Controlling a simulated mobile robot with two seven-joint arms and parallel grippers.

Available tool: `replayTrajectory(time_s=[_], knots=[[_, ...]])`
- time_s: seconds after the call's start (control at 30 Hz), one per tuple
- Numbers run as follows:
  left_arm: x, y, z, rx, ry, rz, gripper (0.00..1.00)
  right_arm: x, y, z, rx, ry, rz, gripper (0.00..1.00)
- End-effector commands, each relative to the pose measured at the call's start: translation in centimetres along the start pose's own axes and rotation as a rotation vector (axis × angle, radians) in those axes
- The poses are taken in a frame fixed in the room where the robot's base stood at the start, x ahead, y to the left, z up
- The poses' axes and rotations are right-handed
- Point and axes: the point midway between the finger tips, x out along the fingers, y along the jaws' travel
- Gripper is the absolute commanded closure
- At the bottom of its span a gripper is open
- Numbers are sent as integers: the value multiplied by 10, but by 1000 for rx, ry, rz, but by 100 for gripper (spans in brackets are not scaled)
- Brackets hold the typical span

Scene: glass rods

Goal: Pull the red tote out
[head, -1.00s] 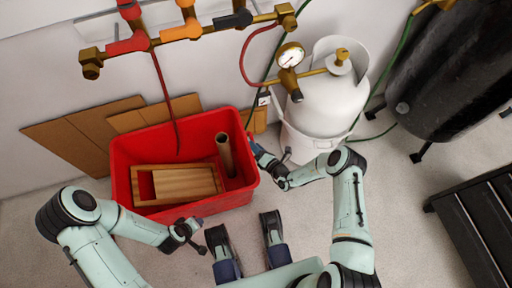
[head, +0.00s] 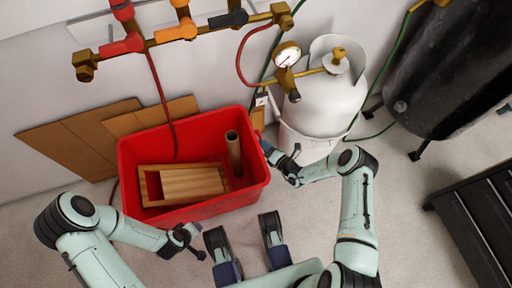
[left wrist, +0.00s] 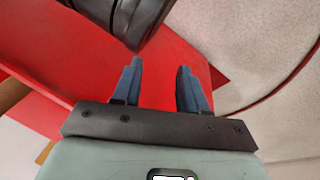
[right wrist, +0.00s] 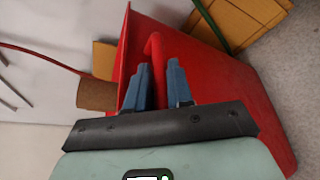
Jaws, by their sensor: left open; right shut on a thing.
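The red tote (head: 205,209) stands on the floor near the wall in the head view. A wooden box (head: 190,183) and an upright brown tube (head: 233,155) are inside it. My right gripper (head: 266,146) is at the tote's right side.
A white gas cylinder (head: 325,95) in a white bucket stands right of the tote. Cardboard sheets (head: 60,145) lean on the wall behind. A pipe with valves (head: 175,33) runs above; a red hose (head: 160,90) hangs from it behind the tote. Floor is clear in front.

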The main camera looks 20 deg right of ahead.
Motion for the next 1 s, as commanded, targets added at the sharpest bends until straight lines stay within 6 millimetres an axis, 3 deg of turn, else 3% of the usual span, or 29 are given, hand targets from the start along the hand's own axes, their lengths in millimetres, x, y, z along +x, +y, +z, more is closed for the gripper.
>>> replayTrajectory(time_s=[0.03,0.2,0.63,0.67,0.7,0.73,1.0], knots=[[4,-4,4,-4,-12,-6,57,-4,-10,12,-4,-12,-7,100],[10,-12,13,-11,-41,-20,57,-12,-22,29,-3,-12,-7,100],[11,-14,17,-15,-54,-25,57,-16,-27,37,-4,-11,-10,100],[11,-14,17,-15,-53,-25,57,-16,-27,38,-4,-11,-10,75],[11,-14,17,-15,-53,-25,57,-16,-27,38,-5,-11,-10,62],[11,-14,17,-15,-53,-25,57,-16,-27,37,-5,-11,-10,58],[11,-14,17,-14,-52,-25,57,-15,-25,34,-2,-6,-6,58]])
